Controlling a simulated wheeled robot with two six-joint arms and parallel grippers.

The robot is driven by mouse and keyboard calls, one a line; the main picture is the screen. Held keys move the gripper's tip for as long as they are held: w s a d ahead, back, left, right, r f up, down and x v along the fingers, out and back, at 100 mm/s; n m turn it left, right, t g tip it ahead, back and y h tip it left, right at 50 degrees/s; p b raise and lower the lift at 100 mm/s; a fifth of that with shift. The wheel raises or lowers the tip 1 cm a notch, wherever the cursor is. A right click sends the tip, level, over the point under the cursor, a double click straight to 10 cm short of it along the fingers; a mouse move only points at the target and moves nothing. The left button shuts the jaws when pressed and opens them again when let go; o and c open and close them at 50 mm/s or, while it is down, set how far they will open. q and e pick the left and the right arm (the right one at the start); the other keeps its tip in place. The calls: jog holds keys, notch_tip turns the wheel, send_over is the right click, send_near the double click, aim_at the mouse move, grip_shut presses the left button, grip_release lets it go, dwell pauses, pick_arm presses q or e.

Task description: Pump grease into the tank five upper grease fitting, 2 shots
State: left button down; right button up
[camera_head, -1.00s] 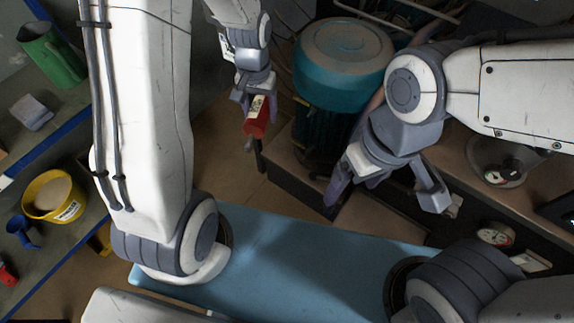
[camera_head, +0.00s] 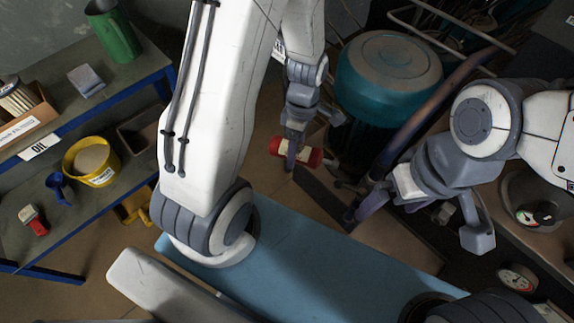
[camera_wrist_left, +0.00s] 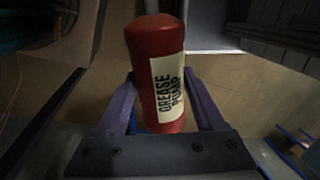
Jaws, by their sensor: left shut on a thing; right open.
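The red grease pump (camera_head: 296,152) has a cream label and is held in my left gripper (camera_head: 293,146). In the left wrist view the grease pump (camera_wrist_left: 157,75) sits between the two purple fingers, its label reading GREASE PUMP. My right gripper (camera_head: 418,222) is open and empty, to the right of the pump and in front of the teal-topped tank unit (camera_head: 388,78). I cannot make out the tank five upper grease fitting in either view.
Round gauges (camera_head: 517,279) lie at the right. Pipes rise behind the teal unit.

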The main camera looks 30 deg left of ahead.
pick_arm(q)
jog(key=s+n+h, duration=0.1)
jog(key=n, duration=0.3)
jog(key=s+f+n+h, duration=0.1)
jog(key=s+n, duration=0.1)
jog(key=n, duration=0.2)
jog(key=s+n+t+h, duration=0.1)
jog(key=n, duration=0.3)
jog(key=shift+s+f+n+h, duration=0.25)
jog(key=shift+s+n+h, duration=0.05)
jog(key=shift+s, duration=0.1)
jog(key=shift+w+d+p, duration=0.3)
jog(key=shift+w+p, duration=0.1)
jog(key=shift+w, duration=0.35)
jog(key=shift+w+d+p, duration=0.25)
jog(key=shift+w+p, duration=0.15)
jog(key=shift+w, duration=0.35)
jog(key=shift+w+d+p, duration=0.3)
jog(key=shift+w+p, duration=0.1)
jog(key=shift+w, duration=0.35)
jog(key=w+p, duration=0.1)
jog(key=w+d+p, duration=0.1)
jog(key=shift+w+r, duration=0.15)
jog(key=shift+w, duration=0.25)
jog(key=shift+w+d+p, duration=0.15)
jog(key=shift+w+p, duration=0.3)
jog(key=shift+p, duration=0.1)
jog(key=shift+f, duration=0.2)
